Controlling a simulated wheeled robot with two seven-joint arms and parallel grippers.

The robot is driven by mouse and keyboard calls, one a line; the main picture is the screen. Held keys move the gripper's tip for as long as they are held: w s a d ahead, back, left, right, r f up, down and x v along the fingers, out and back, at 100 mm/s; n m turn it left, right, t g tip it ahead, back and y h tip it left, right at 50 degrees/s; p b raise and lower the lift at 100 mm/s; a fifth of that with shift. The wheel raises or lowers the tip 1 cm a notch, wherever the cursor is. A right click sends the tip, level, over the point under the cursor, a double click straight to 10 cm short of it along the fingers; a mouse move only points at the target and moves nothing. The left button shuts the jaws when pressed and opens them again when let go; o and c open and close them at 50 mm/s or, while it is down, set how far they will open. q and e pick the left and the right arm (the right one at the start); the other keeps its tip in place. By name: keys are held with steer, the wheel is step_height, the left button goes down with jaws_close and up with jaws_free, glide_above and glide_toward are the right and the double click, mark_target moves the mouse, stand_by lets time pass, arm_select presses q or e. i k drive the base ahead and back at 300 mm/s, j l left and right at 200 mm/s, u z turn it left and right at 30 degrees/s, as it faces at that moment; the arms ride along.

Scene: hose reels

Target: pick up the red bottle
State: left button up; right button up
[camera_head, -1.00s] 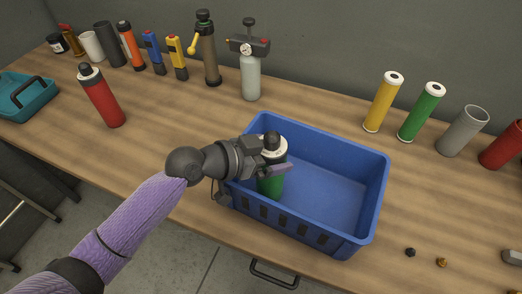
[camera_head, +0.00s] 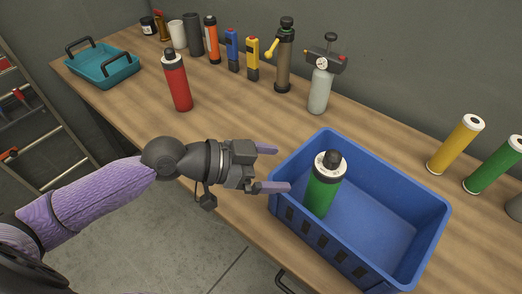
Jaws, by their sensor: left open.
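The red bottle (camera_head: 177,82) stands upright on the wooden table at the left, with a black cap and a light band near its top. My left gripper (camera_head: 271,168) is open and empty, its two purple-grey fingers pointing right at the left edge of the blue crate (camera_head: 425,225). It is below and to the right of the red bottle, apart from it. A green bottle (camera_head: 322,190) with a black cap stands in the crate, just right of the fingertips and apart from them. My right gripper is not in view.
A teal tray (camera_head: 104,66) with black handles is left of the red bottle. Several cylinders, tools and a pump (camera_head: 284,55) line the back. A gauge bottle (camera_head: 320,85) stands behind the crate. Bare table lies between the red bottle and the crate.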

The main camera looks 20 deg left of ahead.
mark_target(175, 71)
steer(key=u, duration=1.3)
